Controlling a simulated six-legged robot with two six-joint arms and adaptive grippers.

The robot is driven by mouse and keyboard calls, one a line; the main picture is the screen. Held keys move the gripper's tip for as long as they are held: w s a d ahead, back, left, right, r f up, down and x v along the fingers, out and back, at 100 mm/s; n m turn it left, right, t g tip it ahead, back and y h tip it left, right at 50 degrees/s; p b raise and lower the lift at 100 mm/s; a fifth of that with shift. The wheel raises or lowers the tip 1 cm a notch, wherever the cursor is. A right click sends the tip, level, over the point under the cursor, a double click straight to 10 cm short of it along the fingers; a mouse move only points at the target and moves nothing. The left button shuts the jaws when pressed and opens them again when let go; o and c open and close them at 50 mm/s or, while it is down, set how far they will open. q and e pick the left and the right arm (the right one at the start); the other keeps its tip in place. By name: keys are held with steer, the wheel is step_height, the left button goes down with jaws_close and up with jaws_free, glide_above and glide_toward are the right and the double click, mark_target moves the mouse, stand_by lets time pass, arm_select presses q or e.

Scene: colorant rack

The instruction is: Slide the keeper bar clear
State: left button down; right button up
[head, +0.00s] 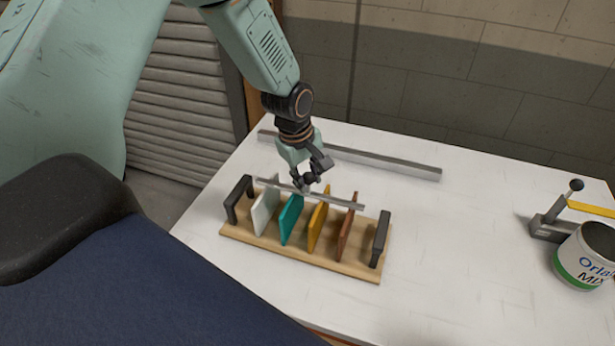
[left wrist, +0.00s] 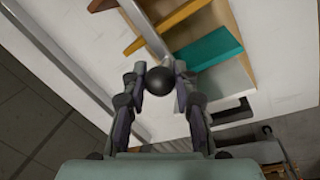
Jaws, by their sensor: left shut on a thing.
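The rack has a wooden base (head: 330,262) with a black end bracket at the left (head: 232,200) and another at the right (head: 380,240). White (head: 264,208), teal (head: 291,218), orange (head: 318,226) and brown (head: 346,230) plates stand between them. The thin grey keeper bar (head: 345,203) runs along the plates' upper back edges. Its ends look apart from both brackets; exact contact is unclear. My left gripper (head: 308,187) is shut on the bar's black ball knob, which shows between its fingers in the left wrist view (left wrist: 158,80). My right gripper is out of view.
A long grey rail (head: 385,163) lies on the white table (head: 450,260) behind the rack.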

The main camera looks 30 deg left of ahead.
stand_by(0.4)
arm_select(q)
steer(key=w+a+b, duration=0.1)
steer(key=w, duration=0.5)
steer(key=shift+a, duration=0.25)
steer(key=c, duration=1)
jaws_free()
steer(key=r, duration=0.4)
steer(key=s+r, duration=0.1)
steer(key=r, duration=0.2)
steer(key=s+r, duration=0.1)
steer(key=r, duration=0.3)
steer(key=shift+a+r, duration=0.35)
steer(key=shift+a, duration=0.05)
